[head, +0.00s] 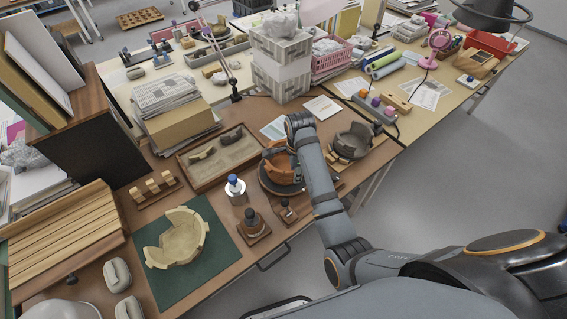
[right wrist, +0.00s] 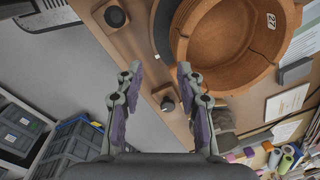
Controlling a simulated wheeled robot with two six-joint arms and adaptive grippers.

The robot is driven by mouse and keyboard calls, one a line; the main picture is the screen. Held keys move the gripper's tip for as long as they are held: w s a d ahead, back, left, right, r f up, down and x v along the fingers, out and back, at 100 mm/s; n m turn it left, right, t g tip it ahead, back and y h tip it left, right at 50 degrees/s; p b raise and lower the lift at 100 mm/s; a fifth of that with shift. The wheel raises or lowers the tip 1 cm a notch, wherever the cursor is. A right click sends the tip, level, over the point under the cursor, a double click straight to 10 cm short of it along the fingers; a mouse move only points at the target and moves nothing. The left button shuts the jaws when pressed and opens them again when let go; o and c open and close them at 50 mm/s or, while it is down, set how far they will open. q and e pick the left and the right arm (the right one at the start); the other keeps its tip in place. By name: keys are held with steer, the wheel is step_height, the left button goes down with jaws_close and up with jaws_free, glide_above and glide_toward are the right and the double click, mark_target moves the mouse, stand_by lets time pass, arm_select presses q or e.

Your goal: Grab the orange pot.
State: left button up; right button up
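The orange pot (head: 277,170) sits on a dark round stand on the wooden table in the head view, partly hidden behind my right forearm. In the right wrist view the pot (right wrist: 235,62) shows its open bowl, stepped rim and a white "27" label. My right gripper (right wrist: 157,72) is open and empty, its purple-padded fingers spread. The pot lies beyond and to the right of the fingertips in that view, with no visible contact. In the head view the right fingers are not clearly visible. My left gripper is in neither view.
A cream broken pot (head: 182,240) stands on a green mat (head: 222,262). A sand tray (head: 240,165) lies behind.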

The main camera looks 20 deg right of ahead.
mark_target(280, 171)
steer(key=w+a+r+m, duration=0.2)
steer(key=w+m, duration=0.1)
steer(key=w+a+r+m, duration=0.1)
steer(key=w+a+m, duration=0.1)
steer(key=shift+r+g, duration=0.25)
steer(key=shift+g, duration=0.15)
step_height(280, 171, down, 4)
steer(key=shift+s+r+p, duration=0.1)
steer(key=shift+s+p, duration=0.05)
steer(key=shift+p, duration=0.25)
steer(key=shift+f, duration=0.75)
steer(key=f, duration=0.2)
steer(key=f+p, duration=0.1)
steer(key=f, duration=0.1)
steer(key=shift+s, duration=0.2)
steer(key=shift+f, duration=0.45)
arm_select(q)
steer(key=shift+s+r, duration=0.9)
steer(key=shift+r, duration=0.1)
arm_select(e)
jaws_close()
